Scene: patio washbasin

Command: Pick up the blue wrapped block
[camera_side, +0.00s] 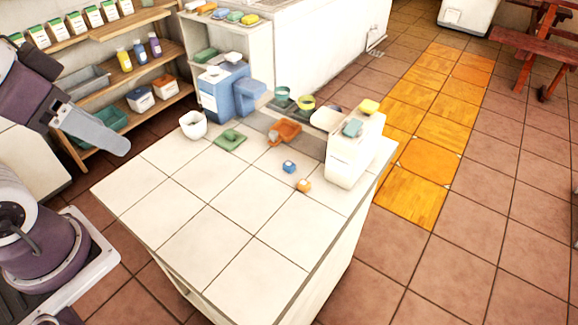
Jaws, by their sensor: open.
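The blue wrapped block (289,166) is small and sits on the white tiled counter (215,205), toward its right side. It stands apart from a small orange block (304,185) just in front of it and to its right. My gripper (112,140) is at the left, above and beyond the counter's left edge, far from the blue block. Its grey end points down and to the right. It is open, and I see nothing held in it.
An orange tray (285,131), a green cloth-like item (230,140) and a white cup (193,125) stand behind the block. A white container (352,155) stands to its right, and a blue bin (222,93) at the back. The counter's front and left are clear.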

